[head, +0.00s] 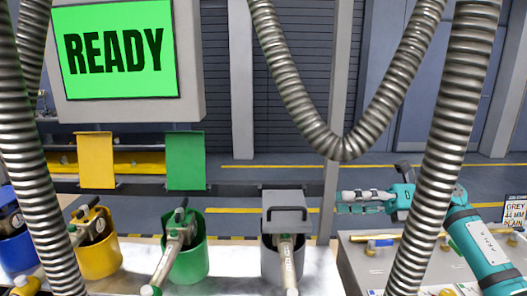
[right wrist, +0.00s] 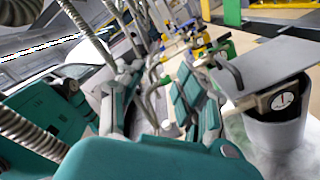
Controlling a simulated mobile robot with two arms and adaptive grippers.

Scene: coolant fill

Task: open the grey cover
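The grey cover (head: 287,200) lies over the grey holder (head: 272,262), with a bar handle on its front. In the right wrist view the grey cover (right wrist: 275,72) is a flat plate, nearly level, above the grey holder (right wrist: 275,132); the dark handle (right wrist: 232,72) is at its left edge. A nozzle (head: 287,262) sits in the holder below the cover. My right gripper (head: 345,202) is right of the cover, pointing left, apart from it. In the right wrist view its fingers (right wrist: 165,75) are spread with nothing between them. My left gripper is not in view.
Blue, yellow (head: 98,255) and green (head: 190,262) holders with nozzles stand to the left. A yellow flap (head: 95,160) and a green flap (head: 185,160) stand upright behind. Ribbed hoses (head: 345,148) hang in front. A screen (head: 118,50) reads READY. A sign (head: 514,213) is at right.

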